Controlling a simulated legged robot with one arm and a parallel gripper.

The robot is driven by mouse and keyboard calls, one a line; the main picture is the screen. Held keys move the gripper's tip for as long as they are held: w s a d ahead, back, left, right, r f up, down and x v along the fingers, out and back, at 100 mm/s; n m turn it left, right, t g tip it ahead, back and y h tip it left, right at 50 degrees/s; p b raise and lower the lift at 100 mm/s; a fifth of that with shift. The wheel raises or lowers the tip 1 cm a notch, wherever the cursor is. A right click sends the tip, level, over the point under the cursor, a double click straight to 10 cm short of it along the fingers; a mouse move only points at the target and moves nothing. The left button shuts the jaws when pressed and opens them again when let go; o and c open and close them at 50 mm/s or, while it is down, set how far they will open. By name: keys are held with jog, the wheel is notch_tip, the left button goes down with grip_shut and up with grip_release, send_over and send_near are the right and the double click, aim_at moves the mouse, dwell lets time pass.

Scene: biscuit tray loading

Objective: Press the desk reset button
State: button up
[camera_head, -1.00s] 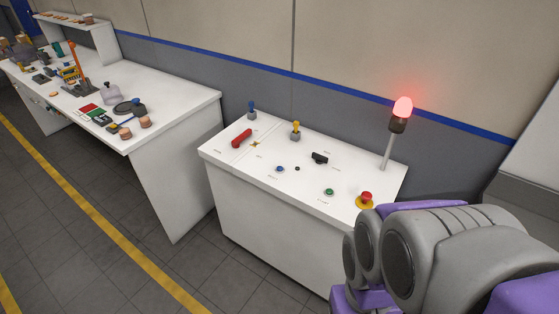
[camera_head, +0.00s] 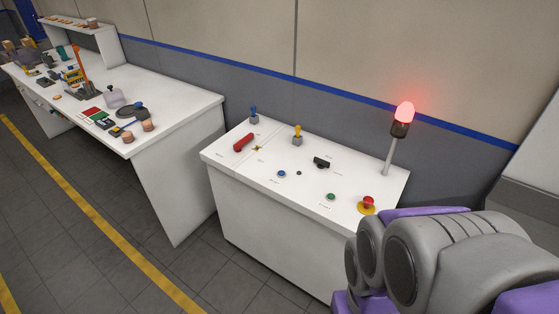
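The white control desk (camera_head: 228,165) stands in the middle of the head view. On its top is a small blue button (camera_head: 281,174) with a tiny label in front of it that may read "reset". A green button (camera_head: 331,196) sits to the right near the front edge, with a label in front. A red mushroom button on a yellow base (camera_head: 368,204) is at the right end. My arm's grey and purple links fill the lower right. My gripper is not in view, and nothing of mine is seen touching the buttons.
The desk also carries a red handle (camera_head: 243,142), blue (camera_head: 253,114) and yellow (camera_head: 297,135) levers and a black switch (camera_head: 321,162). A lit red beacon (camera_head: 403,117) rises on a pole at the back right. A cluttered white table (camera_head: 170,105) stands left. Floor in front is clear.

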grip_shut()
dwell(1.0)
